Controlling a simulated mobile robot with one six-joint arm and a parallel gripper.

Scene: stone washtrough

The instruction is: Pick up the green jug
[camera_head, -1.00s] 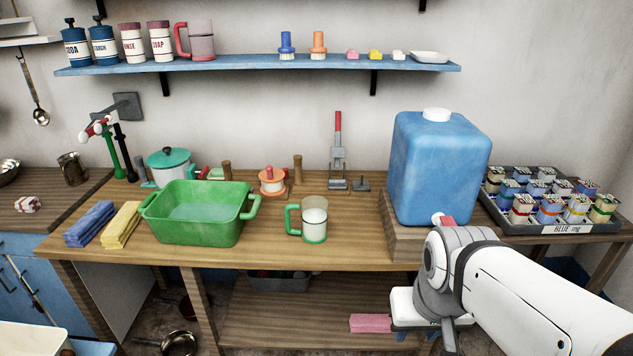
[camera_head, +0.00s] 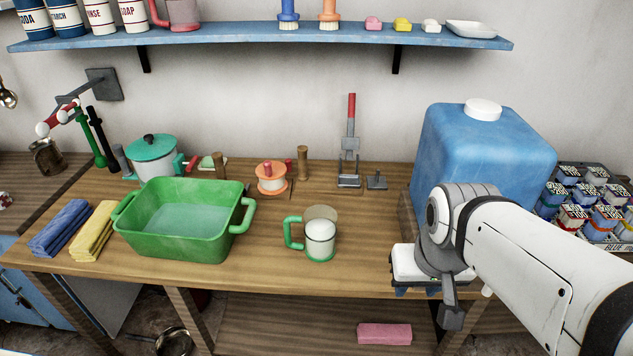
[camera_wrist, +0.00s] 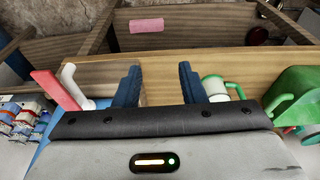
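The green jug (camera_head: 320,238) is a clear cup with a green side handle, a green base ring and white contents. It stands upright on the wooden worktop near the front edge, right of the green basin, handle to the left. In the wrist view the jug (camera_wrist: 214,90) shows just right of the right finger, partly hidden by my gripper body. My gripper (camera_wrist: 158,76) is open, its two dark blue fingers apart with nothing between them. In the head view my gripper's white body is at the worktop's front edge, right of the jug and apart from it; its fingers are mostly hidden.
A green basin (camera_head: 180,245) of water stands left of the jug. A blue tank (camera_head: 470,150) with a red-handled tap (camera_wrist: 58,88) is at the right. An orange-topped spool (camera_head: 271,182) and a red-handled tool (camera_head: 350,145) stand behind. A pink block (camera_head: 384,334) lies on the lower shelf.

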